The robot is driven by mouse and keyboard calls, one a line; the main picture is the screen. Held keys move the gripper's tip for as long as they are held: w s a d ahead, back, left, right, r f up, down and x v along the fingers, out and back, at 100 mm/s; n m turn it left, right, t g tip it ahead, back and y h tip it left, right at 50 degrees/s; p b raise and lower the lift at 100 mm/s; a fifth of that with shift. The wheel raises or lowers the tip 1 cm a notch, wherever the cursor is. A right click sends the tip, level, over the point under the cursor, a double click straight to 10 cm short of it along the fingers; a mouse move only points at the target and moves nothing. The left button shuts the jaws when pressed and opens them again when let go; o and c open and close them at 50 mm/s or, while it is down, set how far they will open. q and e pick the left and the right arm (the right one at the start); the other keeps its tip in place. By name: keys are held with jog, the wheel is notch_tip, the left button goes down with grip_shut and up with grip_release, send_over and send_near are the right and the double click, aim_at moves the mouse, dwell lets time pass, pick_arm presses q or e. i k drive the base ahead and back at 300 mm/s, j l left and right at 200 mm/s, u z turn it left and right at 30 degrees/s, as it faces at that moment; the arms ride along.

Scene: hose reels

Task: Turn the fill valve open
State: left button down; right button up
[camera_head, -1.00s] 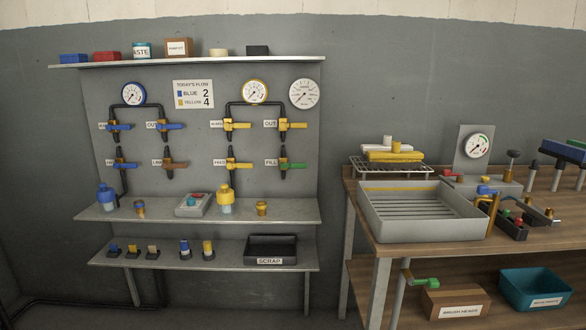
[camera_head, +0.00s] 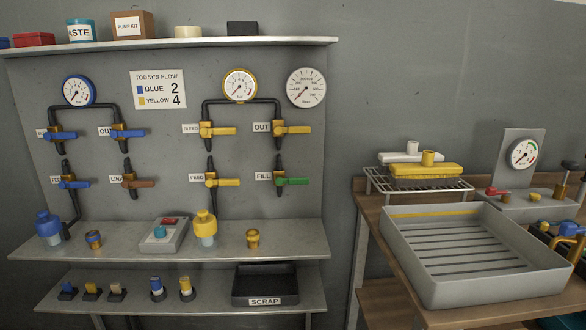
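The fill valve (camera_head: 290,181) is on the wall panel, at the lower right of the valve group, beside a label reading FILL (camera_head: 263,177). Its green handle points sideways to the right, across the vertical dark pipe. Above it is the yellow-handled OUT valve (camera_head: 291,129). To its left is the yellow-handled FEED valve (camera_head: 224,182). Neither of my grippers shows in the head view.
A shelf (camera_head: 298,237) juts out below the valves, holding bottles and small fittings. A lower shelf (camera_head: 205,305) holds a black SCRAP tray (camera_head: 264,300). A workbench (camera_head: 366,210) with a grey tray (camera_head: 405,270) stands at the right.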

aim_at(280, 181)
jog(key=i+j, duration=0.15)
jog(key=i, duration=0.3)
jog(key=i+j, duration=0.1)
jog(key=i, duration=0.35)
jog(key=i+j, duration=0.15)
jog(key=i, duration=0.3)
